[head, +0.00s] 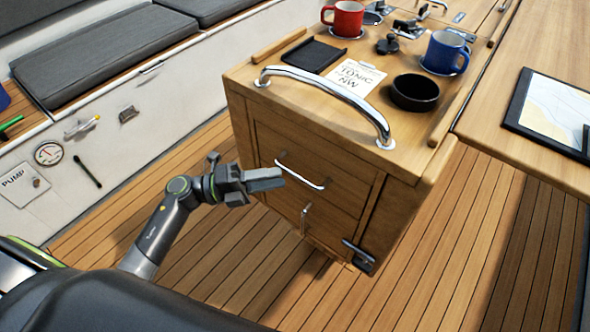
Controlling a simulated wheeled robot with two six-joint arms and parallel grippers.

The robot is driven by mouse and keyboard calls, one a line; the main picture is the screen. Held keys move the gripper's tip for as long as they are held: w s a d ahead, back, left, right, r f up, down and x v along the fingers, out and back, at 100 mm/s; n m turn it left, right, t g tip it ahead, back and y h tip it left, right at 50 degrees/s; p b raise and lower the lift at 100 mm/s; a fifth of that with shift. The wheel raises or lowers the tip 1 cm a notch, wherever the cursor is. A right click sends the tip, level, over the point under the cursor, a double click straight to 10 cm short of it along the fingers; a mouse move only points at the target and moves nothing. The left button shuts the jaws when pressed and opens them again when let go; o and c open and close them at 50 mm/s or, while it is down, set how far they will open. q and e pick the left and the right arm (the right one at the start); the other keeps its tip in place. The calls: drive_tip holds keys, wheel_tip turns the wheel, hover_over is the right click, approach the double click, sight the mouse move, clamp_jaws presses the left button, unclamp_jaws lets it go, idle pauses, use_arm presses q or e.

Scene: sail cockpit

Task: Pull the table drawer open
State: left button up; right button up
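The wooden table (405,205) stands at the centre, and its drawer (335,190) sits flush in the front face, shut. A curved chrome handle (318,186) runs across the drawer front. My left gripper (282,180) comes in from the left, with its grey fingers pointing right at the left end of the handle. From this angle the fingertips look very near the handle, but I cannot tell whether they touch it. The fingers overlap in view, so their opening is not clear. My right gripper is not in view.
A chrome grab rail (335,90) arches over the table top's front edge. A red mug (346,18), blue mug (445,52), black bowl (415,94) and card (356,76) are on top. A small vertical handle (304,219) and dark latch (358,256) sit below the drawer.

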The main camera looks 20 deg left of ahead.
sight(295, 173)
use_arm(q)
drive_tip(key=shift+p+x, duration=0.4)
drive_tip(key=shift+x, duration=2.35)
clamp_jaws()
